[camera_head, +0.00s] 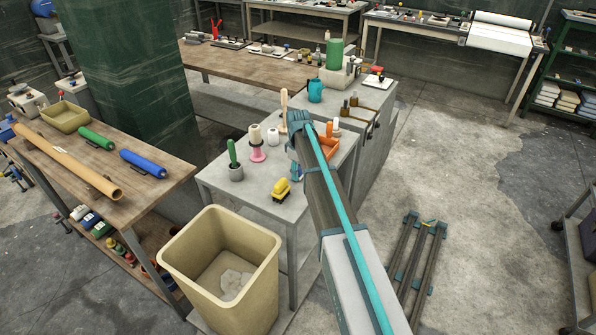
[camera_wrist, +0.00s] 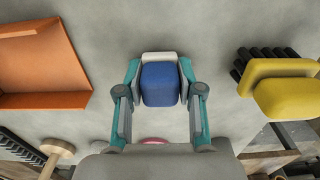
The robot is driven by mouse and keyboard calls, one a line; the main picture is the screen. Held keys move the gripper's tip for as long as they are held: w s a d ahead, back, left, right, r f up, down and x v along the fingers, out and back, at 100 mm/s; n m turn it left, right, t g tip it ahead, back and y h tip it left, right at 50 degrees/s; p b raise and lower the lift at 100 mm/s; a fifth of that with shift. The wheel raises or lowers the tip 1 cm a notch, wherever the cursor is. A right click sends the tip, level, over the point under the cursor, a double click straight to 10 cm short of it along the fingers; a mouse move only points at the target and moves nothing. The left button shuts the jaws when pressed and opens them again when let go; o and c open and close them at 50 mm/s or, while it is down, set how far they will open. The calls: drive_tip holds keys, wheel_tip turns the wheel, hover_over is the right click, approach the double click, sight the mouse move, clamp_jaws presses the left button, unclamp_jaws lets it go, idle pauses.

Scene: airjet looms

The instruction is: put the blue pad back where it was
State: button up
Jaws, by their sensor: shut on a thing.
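The blue pad (camera_wrist: 160,83) is between the two fingers of my gripper (camera_wrist: 160,90) in the wrist view, with a pale strip along its far edge. My gripper is shut on it, a finger on each side. In the head view my gripper (camera_head: 297,170) is over the small grey table (camera_head: 265,208), mostly hidden by my arm, and a little blue shows there. I cannot tell whether the pad touches the tabletop.
A yellow brush (camera_wrist: 285,95) lies right of the pad and an orange tray (camera_wrist: 45,62) left of it in the wrist view. Spools and a green-handled tool (camera_head: 235,165) stand on the same table. A beige bin (camera_head: 225,262) stands in front.

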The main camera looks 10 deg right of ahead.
drive_tip(key=shift+f, duration=0.1)
drive_tip(key=shift+f, duration=0.1)
drive_tip(key=o, duration=1.1)
wheel_tip(320, 180, up, 12)
drive_tip(key=b, duration=0.2)
drive_tip(key=shift+r+b, duration=0.25)
drive_tip(key=shift+b, duration=0.15)
